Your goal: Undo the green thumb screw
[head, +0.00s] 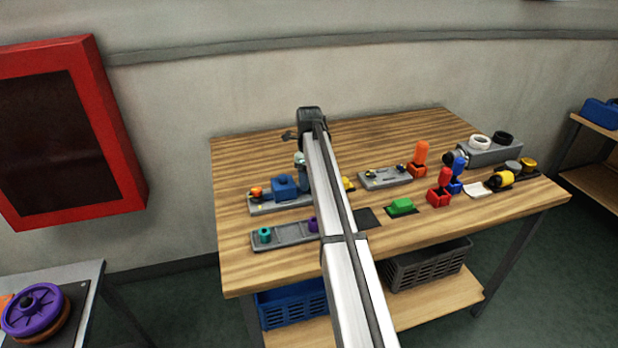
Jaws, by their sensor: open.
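A small teal-green knob (265,235), the closest match to the green thumb screw, stands upright at the left end of a flat grey plate (290,233) near the table's front left. A purple knob (313,225) stands at the plate's other end, partly covered by my arm. My gripper (290,136) is small and dark at the far end of my arm, above the back of the table. It is open, apart from the teal-green knob and well behind it. My arm hides much of the gripper, so its fingers are hard to make out.
Behind the plate is a grey base with a blue block (286,187) and an orange knob (256,192). To the right are a green block (402,206), red (440,190) and orange (420,156) handles, and a grey box (490,152). The table's back left is clear.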

